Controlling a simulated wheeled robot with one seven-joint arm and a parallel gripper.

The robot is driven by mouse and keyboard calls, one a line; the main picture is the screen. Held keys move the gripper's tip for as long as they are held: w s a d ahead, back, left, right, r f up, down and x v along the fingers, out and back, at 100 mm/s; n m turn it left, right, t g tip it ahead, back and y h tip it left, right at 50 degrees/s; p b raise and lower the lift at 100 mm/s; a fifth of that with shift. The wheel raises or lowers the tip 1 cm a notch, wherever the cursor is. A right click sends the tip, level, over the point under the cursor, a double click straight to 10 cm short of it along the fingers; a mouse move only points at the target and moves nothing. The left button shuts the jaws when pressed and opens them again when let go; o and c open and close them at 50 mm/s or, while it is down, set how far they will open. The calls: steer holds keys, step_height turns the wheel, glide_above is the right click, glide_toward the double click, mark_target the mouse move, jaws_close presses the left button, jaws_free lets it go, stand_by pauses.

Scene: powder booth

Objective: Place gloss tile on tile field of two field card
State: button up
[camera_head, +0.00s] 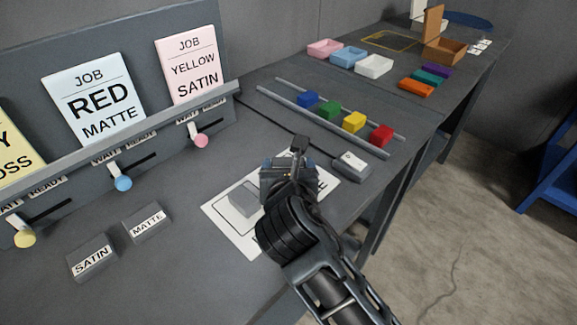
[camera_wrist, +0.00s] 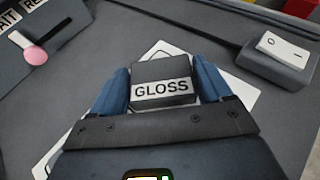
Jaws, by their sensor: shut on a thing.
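The gloss tile (camera_wrist: 162,72) is a dark grey block with a white GLOSS label. My gripper (camera_wrist: 168,84) is shut on it, with one blue finger on each side. In the head view my gripper (camera_head: 287,170) is over the right part of the white card (camera_head: 216,217) and hides the tile. A plain grey block (camera_head: 243,200) lies on the card's left field. The card also shows behind the tile in the wrist view (camera_wrist: 160,48). I cannot tell whether the tile touches the card.
Satin (camera_head: 92,257) and matte (camera_head: 146,222) tiles lie to the left. A switch box (camera_head: 352,165) stands right of the card. Coloured blocks (camera_head: 354,121) sit between rails behind. Job cards (camera_head: 94,98) and sliders (camera_head: 123,183) line the left panel. Bare bench lies in front of the card.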

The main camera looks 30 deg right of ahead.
steer(key=o, duration=1)
steer(key=shift+f, duration=0.1)
steer(key=v, duration=1.2)
